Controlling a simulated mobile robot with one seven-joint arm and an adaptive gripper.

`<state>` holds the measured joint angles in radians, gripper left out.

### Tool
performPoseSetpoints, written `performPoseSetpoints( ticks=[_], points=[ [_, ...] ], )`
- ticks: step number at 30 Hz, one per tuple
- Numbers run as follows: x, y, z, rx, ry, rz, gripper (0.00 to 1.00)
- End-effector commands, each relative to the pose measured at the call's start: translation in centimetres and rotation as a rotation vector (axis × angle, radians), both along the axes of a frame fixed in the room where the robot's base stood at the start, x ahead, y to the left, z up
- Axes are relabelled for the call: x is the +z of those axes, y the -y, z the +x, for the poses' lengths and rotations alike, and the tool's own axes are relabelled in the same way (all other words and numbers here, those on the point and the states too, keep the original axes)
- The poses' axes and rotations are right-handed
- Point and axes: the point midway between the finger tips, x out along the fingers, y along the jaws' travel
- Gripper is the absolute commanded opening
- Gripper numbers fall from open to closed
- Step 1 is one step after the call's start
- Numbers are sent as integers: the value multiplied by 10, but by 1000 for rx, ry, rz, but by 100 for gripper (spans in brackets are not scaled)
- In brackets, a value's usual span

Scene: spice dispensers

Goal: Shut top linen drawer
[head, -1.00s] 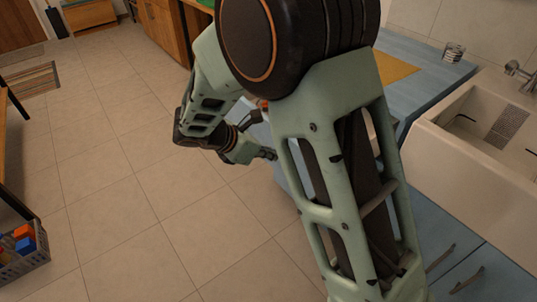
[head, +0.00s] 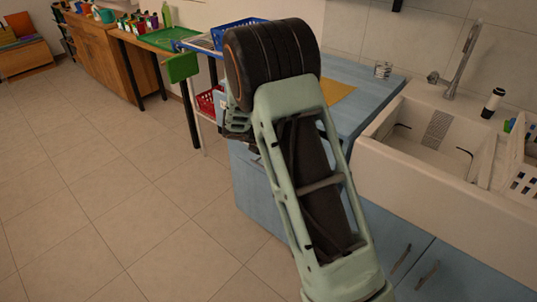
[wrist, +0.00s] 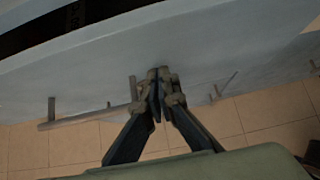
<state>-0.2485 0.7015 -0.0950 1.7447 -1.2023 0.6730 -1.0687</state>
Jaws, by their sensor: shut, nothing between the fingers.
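In the wrist view a pale blue drawer front (wrist: 210,50) spans the picture, with a dark strip (wrist: 60,30) along its upper left that looks like a gap or the drawer's inside. A long bar handle (wrist: 85,117) is on the front, lower left. My gripper (wrist: 158,75) is shut and empty, its tips at or very near the drawer front, right of the handle. Contact is not certain. In the head view the blue cabinet (head: 262,195) shows, but my arm hides the drawer's front and my gripper's fingers.
A white sink (head: 425,140) with a tap is at the right, beside the blue counter (head: 350,110). Cabinet doors with handles (head: 428,276) are below the sink. A table with a green tray (head: 178,38) and baskets stands behind. The tiled floor (head: 120,200) at left is clear.

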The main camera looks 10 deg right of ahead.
Motion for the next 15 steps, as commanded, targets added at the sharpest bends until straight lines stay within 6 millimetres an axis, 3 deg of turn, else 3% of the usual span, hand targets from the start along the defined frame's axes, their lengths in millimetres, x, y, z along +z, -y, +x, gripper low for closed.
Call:
performPoseSetpoints(
  ticks=[6, 15],
  points=[
    [1, 27, 20, -1, -1, -1, 0],
    [0, 39, 31, 0, 0, 0, 0]
  ],
)
